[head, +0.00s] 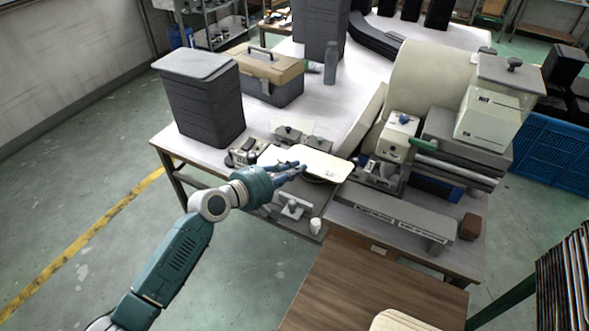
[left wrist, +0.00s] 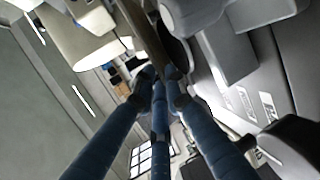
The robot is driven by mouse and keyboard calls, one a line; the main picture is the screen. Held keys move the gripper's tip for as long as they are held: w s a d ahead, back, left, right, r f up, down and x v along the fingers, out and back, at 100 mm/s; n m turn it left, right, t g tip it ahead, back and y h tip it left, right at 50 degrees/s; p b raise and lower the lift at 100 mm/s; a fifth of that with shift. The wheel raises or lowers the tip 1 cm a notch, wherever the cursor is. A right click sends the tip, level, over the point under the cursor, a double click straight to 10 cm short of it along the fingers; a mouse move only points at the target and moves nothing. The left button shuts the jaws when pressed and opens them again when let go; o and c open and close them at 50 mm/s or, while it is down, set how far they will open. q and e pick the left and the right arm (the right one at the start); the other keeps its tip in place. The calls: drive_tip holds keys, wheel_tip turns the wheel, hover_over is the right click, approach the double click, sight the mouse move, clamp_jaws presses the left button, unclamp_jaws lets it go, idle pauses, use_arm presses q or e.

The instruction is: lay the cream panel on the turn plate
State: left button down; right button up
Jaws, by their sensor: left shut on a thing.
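The cream panel (head: 322,164) is a flat, pale, rounded board with small dark marks near its right end. My left gripper (head: 297,167) is shut on its left edge. In the left wrist view the blue fingers (left wrist: 160,78) come together on a thin brownish strip, seemingly the panel's edge. The panel lies roughly level over a dark fixture at the bench's front. A dark curved rim shows just under it, perhaps the turn plate, mostly hidden. I cannot tell whether panel and plate touch. My right gripper is not in view.
A grey machine with a label printer (head: 489,115) stands right of the panel, and a grey bar (head: 392,214) lies in front of it. A dark stack (head: 200,105) and toolbox (head: 268,76) stand behind left. Another cream panel (head: 398,322) lies on the wooden table (head: 350,290).

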use_arm(q)
drive_tip(key=c, duration=1.7)
unclamp_jaws()
drive_tip(key=v, duration=1.2)
drive_tip(key=shift+s+d, duration=0.1)
